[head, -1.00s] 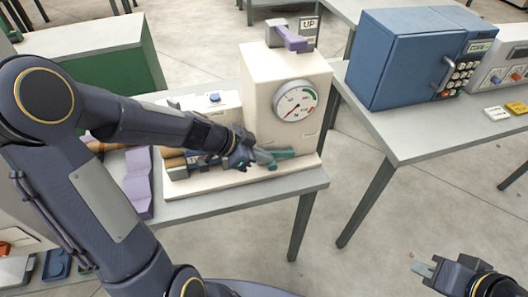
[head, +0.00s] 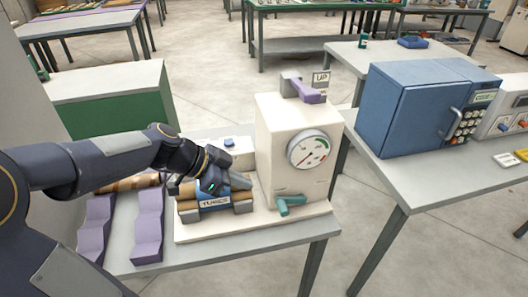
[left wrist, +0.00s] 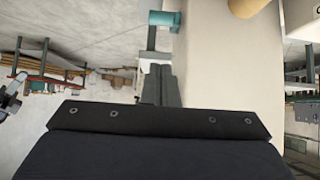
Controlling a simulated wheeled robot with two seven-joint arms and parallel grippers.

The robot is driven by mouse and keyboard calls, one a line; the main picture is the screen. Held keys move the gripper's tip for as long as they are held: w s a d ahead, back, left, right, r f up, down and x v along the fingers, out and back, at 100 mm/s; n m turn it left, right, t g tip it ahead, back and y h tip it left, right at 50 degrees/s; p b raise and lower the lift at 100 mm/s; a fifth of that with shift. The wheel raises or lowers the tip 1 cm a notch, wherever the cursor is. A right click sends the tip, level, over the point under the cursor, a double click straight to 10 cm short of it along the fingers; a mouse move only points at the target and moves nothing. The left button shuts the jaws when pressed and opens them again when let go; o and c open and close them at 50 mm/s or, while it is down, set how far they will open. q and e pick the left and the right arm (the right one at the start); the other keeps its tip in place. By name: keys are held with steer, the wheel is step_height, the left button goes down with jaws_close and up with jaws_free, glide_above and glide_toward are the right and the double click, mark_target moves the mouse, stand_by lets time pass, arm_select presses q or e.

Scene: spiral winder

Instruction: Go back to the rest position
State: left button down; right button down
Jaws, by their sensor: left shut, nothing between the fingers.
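In the head view my left arm comes in from the left. My left gripper (head: 236,182) is over the tray with the TUBES label (head: 214,202), left of the cream machine. In the left wrist view its fingers (left wrist: 157,88) are together with nothing between them. The cream machine (head: 270,150) has a round gauge (head: 314,149) and a teal handle (head: 291,204) low on its front. The gripper is apart from the handle. A purple lever (head: 305,90) sits on top by an UP sign (head: 320,80). My right gripper is not in view.
Two purple wavy racks (head: 149,225) stand at the left of the grey table (head: 250,250). A blue oven-like box (head: 420,110) stands on a table to the right. A green cabinet (head: 110,115) is behind my left arm. Floor shows between the tables.

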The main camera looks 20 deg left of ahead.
arm_select(q)
steer(key=s+d+f+n+y, duration=0.1)
steer(key=s+n+y, duration=0.3)
steer(key=s+n, duration=0.9)
steer(key=shift+s+d+f, duration=0.3)
steer(key=shift+s+f, duration=0.05)
steer(key=shift+s, duration=2.25)
